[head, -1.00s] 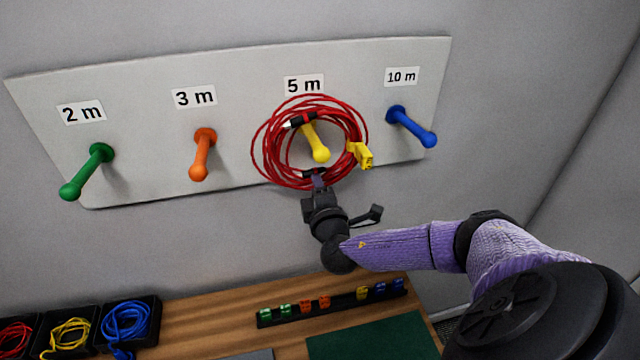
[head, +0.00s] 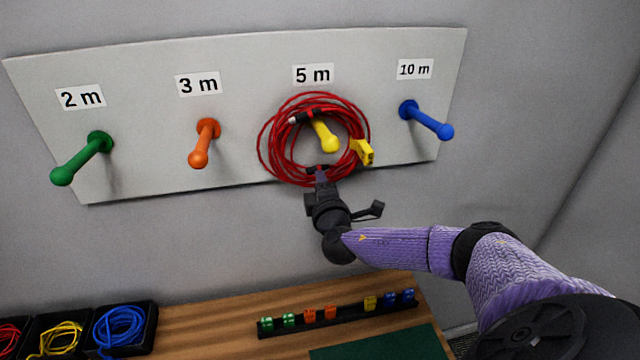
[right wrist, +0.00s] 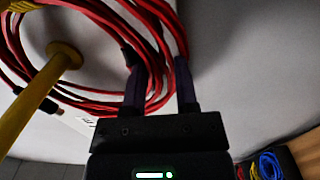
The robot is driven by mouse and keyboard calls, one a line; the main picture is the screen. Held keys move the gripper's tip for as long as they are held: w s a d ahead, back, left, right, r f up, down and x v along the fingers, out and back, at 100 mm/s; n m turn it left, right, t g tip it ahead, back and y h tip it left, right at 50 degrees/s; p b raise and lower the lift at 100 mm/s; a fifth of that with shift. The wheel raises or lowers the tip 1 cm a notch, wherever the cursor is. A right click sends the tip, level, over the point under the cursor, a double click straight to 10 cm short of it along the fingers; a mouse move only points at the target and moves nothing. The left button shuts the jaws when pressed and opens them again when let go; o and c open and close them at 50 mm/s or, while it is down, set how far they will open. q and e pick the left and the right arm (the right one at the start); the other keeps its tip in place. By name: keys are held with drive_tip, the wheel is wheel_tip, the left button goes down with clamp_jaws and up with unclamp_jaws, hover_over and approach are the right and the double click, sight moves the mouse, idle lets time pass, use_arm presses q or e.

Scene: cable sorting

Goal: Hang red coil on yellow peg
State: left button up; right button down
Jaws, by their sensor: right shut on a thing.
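The red coil (head: 266,158) is a bundle of red cable loops with a black tie at its bottom and a yellow tag (head: 363,152). It surrounds the yellow peg (head: 324,134) under the 5 m label, with the peg's rounded tip showing inside the loop. In the right wrist view the yellow peg (right wrist: 30,97) runs through the coil's opening at the left. My right gripper (head: 319,174) is shut on the coil's lower edge, below the peg. In the right wrist view its fingers (right wrist: 161,82) straddle the cable bundle. My left gripper is out of view.
A green peg (head: 82,158), an orange peg (head: 203,143) and a blue peg (head: 427,120) stick out from the white board (head: 250,120), all empty. Below, a wooden table (head: 210,325) bears black trays of cables (head: 122,330) and a rack of coloured clips (head: 335,316).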

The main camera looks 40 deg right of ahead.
drive_tip(key=shift+c, duration=1.5)
unclamp_jaws()
drive_tip(key=v, duration=1)
drive_tip(key=shift+p, duration=0.3)
